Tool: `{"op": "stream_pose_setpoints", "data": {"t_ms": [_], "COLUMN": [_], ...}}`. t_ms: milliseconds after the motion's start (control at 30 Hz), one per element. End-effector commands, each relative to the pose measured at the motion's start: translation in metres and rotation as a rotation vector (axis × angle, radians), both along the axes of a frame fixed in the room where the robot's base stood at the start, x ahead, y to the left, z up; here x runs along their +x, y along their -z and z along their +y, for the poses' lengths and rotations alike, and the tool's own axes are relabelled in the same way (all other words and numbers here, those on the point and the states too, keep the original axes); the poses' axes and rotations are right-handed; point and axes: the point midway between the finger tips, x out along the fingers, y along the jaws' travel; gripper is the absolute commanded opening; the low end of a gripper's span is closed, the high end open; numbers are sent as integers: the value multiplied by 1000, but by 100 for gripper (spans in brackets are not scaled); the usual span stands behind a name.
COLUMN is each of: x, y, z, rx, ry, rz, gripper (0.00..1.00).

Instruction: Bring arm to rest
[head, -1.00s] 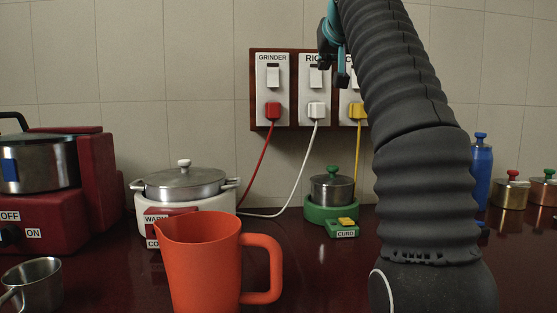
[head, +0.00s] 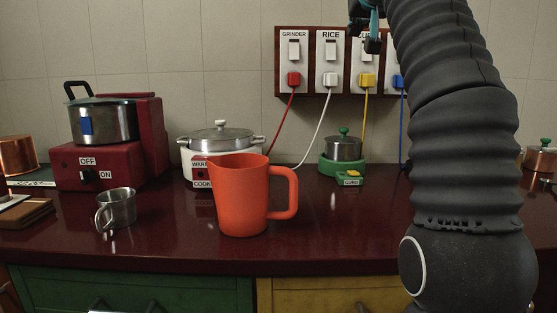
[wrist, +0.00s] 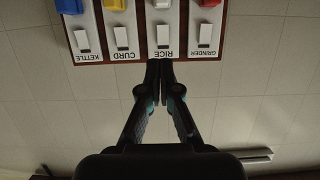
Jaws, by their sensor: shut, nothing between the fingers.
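My gripper (wrist: 166,82) is shut and empty in the wrist view, its fingertips together in front of the wall by the switch panel, which appears upside down there. In the head view, part of my gripper (head: 366,28) shows at the top edge, in front of the right part of the panel (head: 309,86). My arm rises on the right of the head view, bent over at the top, and hides part of the counter and wall behind it.
An orange jug (head: 240,200) and a steel cup (head: 117,208) stand on the dark red counter (head: 330,225). Behind are a red grinder (head: 108,165), a white cooker (head: 190,160) and a green curd maker (head: 343,160). Red, white, yellow and blue plugs sit in the panel. Counter front centre is clear.

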Motion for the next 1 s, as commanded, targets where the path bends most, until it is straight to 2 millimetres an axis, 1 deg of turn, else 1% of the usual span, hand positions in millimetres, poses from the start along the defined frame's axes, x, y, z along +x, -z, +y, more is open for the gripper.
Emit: {"op": "stream_pose_setpoints", "data": {"t_ms": [200, 367, 567, 667, 767, 867, 967, 1000], "x": [-4, -11, -24, -37, -54, -72, -93, -101], "y": [12, 23, 46, 67, 94, 125, 158, 172], "z": [7, 7, 5, 5, 4, 4, 4, 4], "rx": [0, 0, 0, 0, 0, 1, 1, 1], "ry": [-10, -11, -8, -8, -7, -7, -6, -6], "rz": [36, 70, 127, 172, 223, 274, 327, 347], "gripper": [0, 0, 0, 0, 0, 0, 0, 0]}}
